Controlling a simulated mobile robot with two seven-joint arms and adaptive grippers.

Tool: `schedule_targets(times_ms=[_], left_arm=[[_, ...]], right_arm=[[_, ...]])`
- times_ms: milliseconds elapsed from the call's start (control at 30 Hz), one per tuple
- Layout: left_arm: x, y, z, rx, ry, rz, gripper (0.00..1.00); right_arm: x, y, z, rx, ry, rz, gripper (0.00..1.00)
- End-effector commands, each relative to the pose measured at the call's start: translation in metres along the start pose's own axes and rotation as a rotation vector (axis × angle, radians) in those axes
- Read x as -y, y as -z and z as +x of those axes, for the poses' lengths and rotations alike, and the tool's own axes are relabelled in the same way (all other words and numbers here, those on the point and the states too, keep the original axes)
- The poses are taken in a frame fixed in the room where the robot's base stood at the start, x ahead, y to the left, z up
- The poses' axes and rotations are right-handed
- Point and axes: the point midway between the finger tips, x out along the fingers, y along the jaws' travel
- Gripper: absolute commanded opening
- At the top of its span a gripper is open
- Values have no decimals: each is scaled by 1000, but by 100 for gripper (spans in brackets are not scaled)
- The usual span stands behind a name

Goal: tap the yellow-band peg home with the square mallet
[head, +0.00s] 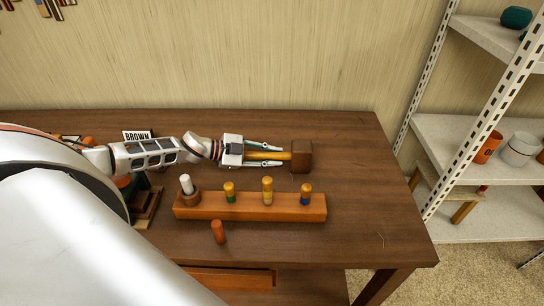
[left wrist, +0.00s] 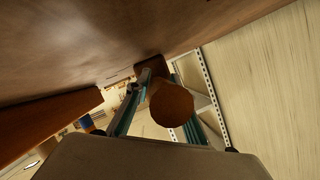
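My left gripper (head: 283,154) is shut on the wooden handle of the square mallet (head: 301,157), whose dark brown block head points right. In the left wrist view the handle's round end (left wrist: 172,105) sits between the fingers. The mallet is behind the peg rail (head: 250,208); its height above the table is hard to tell. The yellow-band peg (head: 267,190) stands upright in the rail and rises higher than the green-band peg (head: 229,191) on its left and the blue-band peg (head: 306,194) on its right. My right gripper is not in view.
A pale-topped peg (head: 187,184) stands in a brown ring at the rail's left end. An orange-brown peg (head: 218,231) stands in front of the rail. A BROWN sign (head: 137,136) is behind my arm. The table's right side is clear; metal shelves (head: 470,140) stand beyond it.

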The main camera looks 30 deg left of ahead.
Motion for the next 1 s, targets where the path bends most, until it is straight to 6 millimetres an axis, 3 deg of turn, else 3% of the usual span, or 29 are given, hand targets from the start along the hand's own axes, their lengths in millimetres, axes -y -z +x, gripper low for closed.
schedule_targets(times_ms=[67,333,1000], left_arm=[[0,0,0,0,0,0,0],[3,4,-1,-3,2,0,0],[28,38,-15,-3,1,0,0]], right_arm=[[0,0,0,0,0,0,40],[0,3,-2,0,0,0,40],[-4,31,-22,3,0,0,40]])
